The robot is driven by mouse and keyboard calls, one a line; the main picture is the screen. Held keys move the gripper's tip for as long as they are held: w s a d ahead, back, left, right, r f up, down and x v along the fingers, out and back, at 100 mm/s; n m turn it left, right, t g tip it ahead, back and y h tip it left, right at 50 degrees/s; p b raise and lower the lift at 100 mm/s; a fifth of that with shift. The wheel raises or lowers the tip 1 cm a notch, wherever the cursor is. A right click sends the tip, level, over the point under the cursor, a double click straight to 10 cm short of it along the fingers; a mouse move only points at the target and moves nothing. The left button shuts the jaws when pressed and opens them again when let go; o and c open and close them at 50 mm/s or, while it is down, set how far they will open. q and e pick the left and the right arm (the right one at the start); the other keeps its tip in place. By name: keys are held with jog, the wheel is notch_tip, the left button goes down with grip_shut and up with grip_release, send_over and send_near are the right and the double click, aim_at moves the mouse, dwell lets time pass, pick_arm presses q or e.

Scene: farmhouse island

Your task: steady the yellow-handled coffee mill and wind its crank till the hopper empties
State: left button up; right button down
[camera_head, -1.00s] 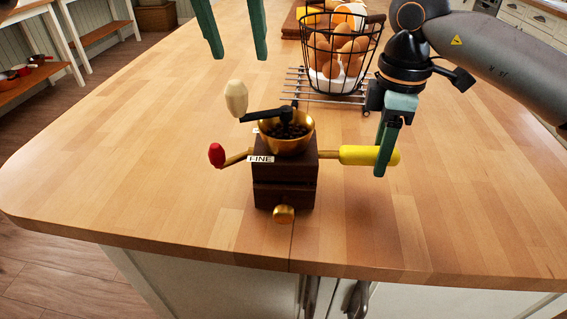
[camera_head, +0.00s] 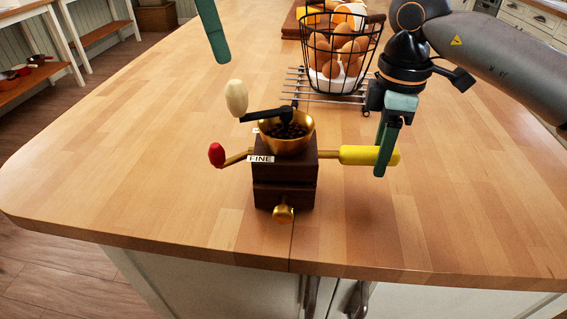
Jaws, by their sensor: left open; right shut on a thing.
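The coffee mill (camera_head: 284,178) stands upright near the front edge of the island, a dark wooden box with a brass hopper (camera_head: 297,147) holding dark beans. A black crank with a cream knob (camera_head: 236,97) tops it, the knob pointing left. A yellow handle (camera_head: 357,155) sticks out to the right, and a lever with a red knob (camera_head: 216,154) to the left. A "FINE" label (camera_head: 260,159) is on the front. My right gripper (camera_head: 383,161) is shut on the yellow handle near its outer end. My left gripper (camera_head: 222,55) is open and empty, beyond the mill; only one finger shows.
A black wire basket of eggs (camera_head: 318,65) stands on a metal rack (camera_head: 296,93) behind the mill. A wooden board (camera_head: 297,27) lies farther back. The wooden countertop (camera_head: 120,150) is clear at left and right; its front edge is close to the mill.

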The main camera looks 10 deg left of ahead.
aim_at(232, 81)
pick_arm(q)
jog(key=shift+s+d+f+n+g, duration=0.1)
jog(key=shift+d+f+n, duration=0.2)
jog(key=shift+f+n, duration=0.75)
jog(key=shift+d+f+n+g, duration=0.1)
jog(key=shift+d+f+n, duration=0.25)
jog(key=shift+f, duration=1.3)
jog(key=shift+s+d+f+n+g, duration=0.1)
jog(key=shift+d+f+n, duration=0.2)
jog(key=shift+f+n, duration=0.75)
jog(key=shift+f+m, duration=0.3)
jog(key=shift+m, duration=0.05)
grip_shut()
